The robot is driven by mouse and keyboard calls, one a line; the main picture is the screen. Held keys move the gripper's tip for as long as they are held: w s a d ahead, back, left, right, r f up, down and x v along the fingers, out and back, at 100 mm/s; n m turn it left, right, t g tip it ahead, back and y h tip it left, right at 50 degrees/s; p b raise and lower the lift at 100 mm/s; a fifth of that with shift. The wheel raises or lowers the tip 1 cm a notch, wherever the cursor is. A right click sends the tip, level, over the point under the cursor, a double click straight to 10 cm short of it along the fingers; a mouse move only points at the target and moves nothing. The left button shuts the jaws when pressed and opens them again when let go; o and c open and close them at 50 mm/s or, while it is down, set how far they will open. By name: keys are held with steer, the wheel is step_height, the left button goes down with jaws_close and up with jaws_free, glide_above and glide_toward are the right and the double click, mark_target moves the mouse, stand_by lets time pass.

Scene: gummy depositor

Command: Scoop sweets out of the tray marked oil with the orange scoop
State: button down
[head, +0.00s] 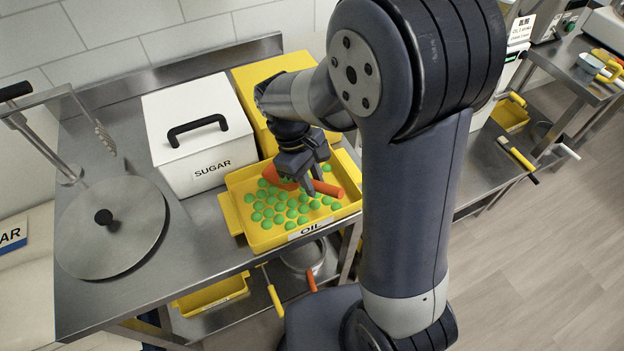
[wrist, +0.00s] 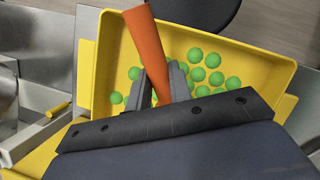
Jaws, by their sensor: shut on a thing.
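The yellow tray marked OIL (head: 240,210) stands on the steel counter with many round green sweets (head: 285,207) spread over its floor. My gripper (head: 312,178) is over the back part of this tray, shut on the handle of the orange scoop (head: 328,188). The scoop's head shows at the left of the fingers, low over the sweets. I cannot tell whether it touches them or holds any. In the wrist view the orange handle (wrist: 145,38) passes between the gripper's fingers (wrist: 162,82), above the yellow tray (wrist: 87,75). The scoop's head is hidden there.
A white SUGAR box (head: 195,140) with a black handle stands left of the tray, and a yellow box (head: 262,80) stands behind it. A round steel lid (head: 125,235) lies on the counter at the left. Bare counter (head: 190,240) lies between lid and tray.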

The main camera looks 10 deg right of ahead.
steer(key=shift+t+y, duration=0.9)
steer(key=shift+s+d+r+p, duration=0.25)
steer(key=shift+r+p, duration=0.5)
steer(key=shift+r, duration=0.7)
steer(key=shift+s+d+r+p, duration=0.2)
steer(key=shift+r+p, duration=0.5)
steer(key=shift+r, duration=0.7)
steer(key=shift+s+d+r+p, duration=0.25)
steer(key=shift+r+p, duration=0.5)
steer(key=shift+r, duration=0.7)
steer(key=c, duration=1.8)
jaws_free()
jaws_close()
